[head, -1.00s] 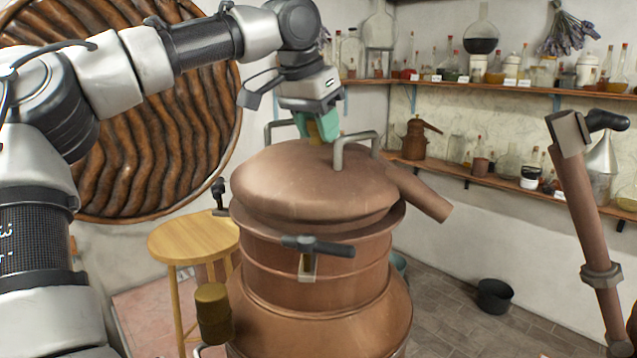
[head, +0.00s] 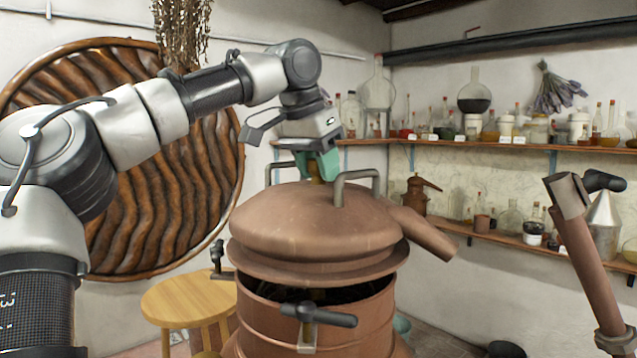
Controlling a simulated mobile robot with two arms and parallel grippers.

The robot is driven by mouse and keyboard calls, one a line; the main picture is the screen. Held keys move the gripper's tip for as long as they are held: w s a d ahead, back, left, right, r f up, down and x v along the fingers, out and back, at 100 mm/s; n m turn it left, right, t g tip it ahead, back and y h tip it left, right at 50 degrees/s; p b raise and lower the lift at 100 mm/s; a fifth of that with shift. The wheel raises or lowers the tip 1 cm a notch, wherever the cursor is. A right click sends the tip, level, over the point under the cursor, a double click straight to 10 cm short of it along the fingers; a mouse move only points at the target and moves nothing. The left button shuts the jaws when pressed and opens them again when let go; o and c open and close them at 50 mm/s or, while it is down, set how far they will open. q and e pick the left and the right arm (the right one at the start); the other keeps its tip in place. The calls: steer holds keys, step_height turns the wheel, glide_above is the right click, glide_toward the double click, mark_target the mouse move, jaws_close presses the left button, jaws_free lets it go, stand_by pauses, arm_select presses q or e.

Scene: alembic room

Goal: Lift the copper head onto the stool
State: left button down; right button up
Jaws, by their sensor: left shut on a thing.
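The copper head (head: 310,222) is a domed lid with a spout to the right and grey handles on top. It hangs just above the open copper pot (head: 350,318), with a dark gap between them. My left gripper (head: 318,178) is at the top of the head, its green fingers shut on it; the exact grip point is partly hidden. The round wooden stool (head: 188,300) stands empty to the left of the pot. My right gripper does not show.
Clamps with dark handles (head: 318,315) sit at the pot's rim. A copper pipe (head: 588,262) rises at the right. Shelves of glassware (head: 500,140) line the back wall.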

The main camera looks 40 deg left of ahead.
arm_select(q)
steer(key=shift+s+d+r+b, duration=0.3)
steer(key=shift+d+r, duration=0.25)
steer(key=shift+d, duration=0.1)
steer(key=s+d+r+b, duration=0.1)
steer(key=s+d+r, duration=0.3)
steer(key=d, duration=0.5)
steer(key=shift+v, duration=1.05)
steer(key=shift+w+r, duration=0.1)
steer(key=shift+w, duration=0.05)
steer(key=c, duration=1.2)
jaws_free()
steer(key=shift+d, duration=0.1)
jaws_close()
